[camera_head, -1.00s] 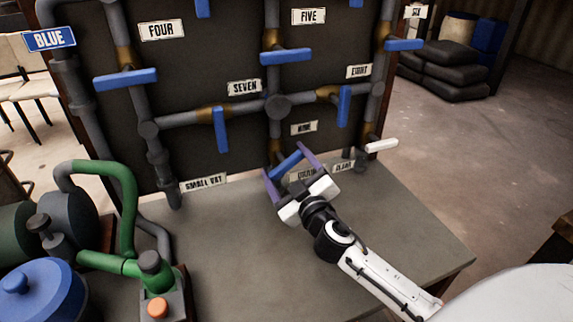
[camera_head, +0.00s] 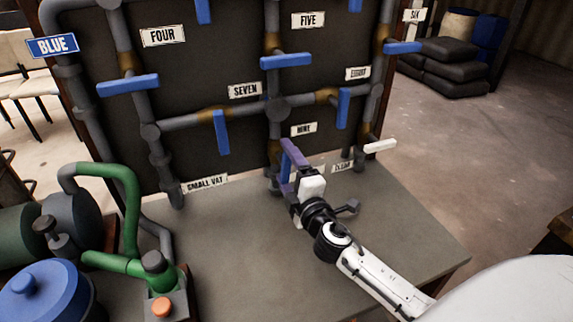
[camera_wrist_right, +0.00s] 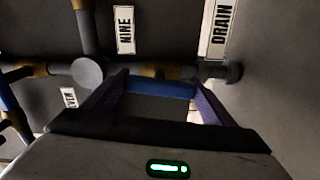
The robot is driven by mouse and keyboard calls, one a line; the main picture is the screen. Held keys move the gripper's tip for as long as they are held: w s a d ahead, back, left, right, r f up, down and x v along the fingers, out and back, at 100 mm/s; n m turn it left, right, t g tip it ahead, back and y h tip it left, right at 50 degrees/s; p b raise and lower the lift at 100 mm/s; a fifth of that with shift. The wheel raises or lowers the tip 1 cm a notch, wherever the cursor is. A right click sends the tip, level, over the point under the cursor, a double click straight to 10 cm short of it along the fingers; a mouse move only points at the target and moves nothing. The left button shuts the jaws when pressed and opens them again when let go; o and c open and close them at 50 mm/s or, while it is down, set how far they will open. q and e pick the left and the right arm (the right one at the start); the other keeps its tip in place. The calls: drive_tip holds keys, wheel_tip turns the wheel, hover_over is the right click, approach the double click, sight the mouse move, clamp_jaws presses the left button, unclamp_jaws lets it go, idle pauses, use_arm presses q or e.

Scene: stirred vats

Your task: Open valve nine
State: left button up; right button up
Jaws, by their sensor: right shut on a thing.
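The label NINE (camera_head: 303,129) hangs on the dark board, above a short vertical pipe with a brown valve body. The blue handle of valve nine (camera_head: 296,154) is partly covered by my gripper. It leans steeply, nearer to the line of its pipe. My right gripper (camera_head: 289,167) has purple fingers and is shut on this handle. In the right wrist view the blue handle (camera_wrist_right: 160,89) spans between the two purple fingers, under the label NINE (camera_wrist_right: 125,29). My left gripper is out of view.
Other blue handles sit close by, including those of valve seven (camera_head: 221,132) and valve eight (camera_head: 343,108). A green pipe (camera_head: 130,205) and a blue lidded vat (camera_head: 45,295) stand at left. The grey tabletop (camera_head: 235,250) is clear in the middle.

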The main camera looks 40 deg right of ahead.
drive_tip(key=shift+n, duration=0.6)
drive_tip(key=o, duration=1)
drive_tip(key=shift+o, duration=0.2)
drive_tip(key=b+v, duration=0.1)
drive_tip(key=v, duration=0.9)
drive_tip(key=shift+s, duration=0.15)
drive_tip(key=shift+r, duration=0.1)
